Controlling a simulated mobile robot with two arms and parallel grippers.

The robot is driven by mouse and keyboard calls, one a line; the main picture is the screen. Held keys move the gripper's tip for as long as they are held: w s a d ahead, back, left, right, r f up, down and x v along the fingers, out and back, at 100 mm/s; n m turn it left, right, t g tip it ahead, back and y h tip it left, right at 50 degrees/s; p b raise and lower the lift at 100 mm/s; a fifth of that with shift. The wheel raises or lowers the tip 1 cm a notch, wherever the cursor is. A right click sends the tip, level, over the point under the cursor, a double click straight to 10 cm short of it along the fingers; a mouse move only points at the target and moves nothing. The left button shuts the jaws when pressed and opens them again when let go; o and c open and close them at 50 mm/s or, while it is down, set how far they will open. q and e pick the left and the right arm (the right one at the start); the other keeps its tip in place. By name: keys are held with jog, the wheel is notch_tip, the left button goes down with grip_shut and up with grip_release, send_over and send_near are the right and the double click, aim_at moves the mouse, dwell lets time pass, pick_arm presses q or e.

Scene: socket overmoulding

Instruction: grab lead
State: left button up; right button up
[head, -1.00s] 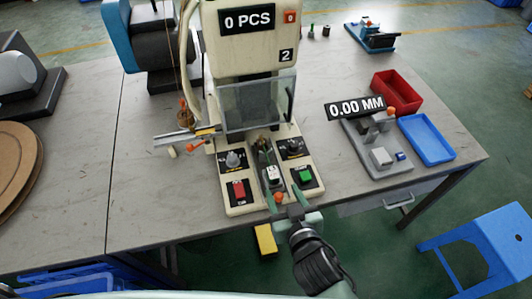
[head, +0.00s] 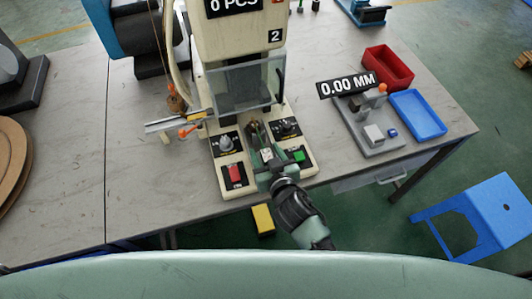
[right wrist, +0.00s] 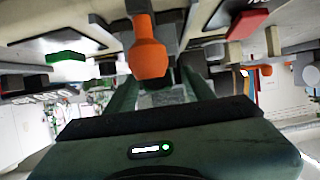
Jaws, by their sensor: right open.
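My right gripper (head: 267,158) is open over the front of the cream press machine (head: 240,30), between the red button (head: 235,174) and the green button (head: 298,156). A small whitish piece (head: 267,153) shows between its fingers; I cannot tell whether it is part of the lead. A dark, brownish fixture (head: 255,130) lies just beyond the fingertips. No lead can be made out clearly. My left gripper is not in view.
A clear guard (head: 240,85) hangs above the fixture. A rail with an orange knob (head: 188,130) juts out left. A grey gauge (head: 375,130), a red bin (head: 388,68) and a blue tray (head: 418,114) stand right. A blue stool (head: 480,210) is on the floor.

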grip_shut()
